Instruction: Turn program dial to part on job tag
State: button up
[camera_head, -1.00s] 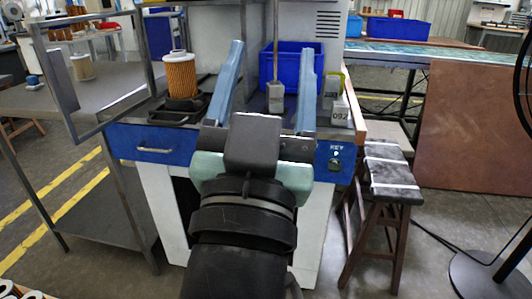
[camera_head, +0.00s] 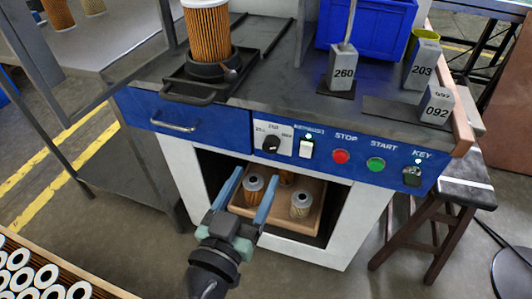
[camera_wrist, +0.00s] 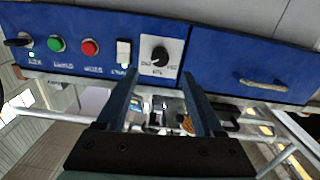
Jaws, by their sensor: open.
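The program dial (camera_head: 270,143) is a black round knob on a small white plate, left on the blue control panel. Small numbers sit around it; its exact pointer setting is too small to tell in the head view. In the wrist view, which is upside down, the dial (camera_wrist: 160,55) is ahead, just beyond the fingertips. My gripper (camera_head: 255,177) is open and empty, below and in front of the panel, apart from the dial. Its two blue fingers also frame the wrist view (camera_wrist: 159,78). No readable job tag is certain; numbered blocks 260 (camera_head: 342,70), 203 (camera_head: 421,70) and 092 (camera_head: 435,106) stand on the top.
Right of the dial are a white switch (camera_head: 306,148), red stop button (camera_head: 341,156), green start button (camera_head: 376,164) and key switch (camera_head: 412,175). A drawer handle (camera_head: 175,125) juts out left. An orange filter (camera_head: 208,36) stands in a clamp. A shelf below holds filters (camera_head: 300,204).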

aim_at(269, 149)
jog(key=x, duration=0.7)
jog(key=shift+w, duration=0.1)
grip_shut()
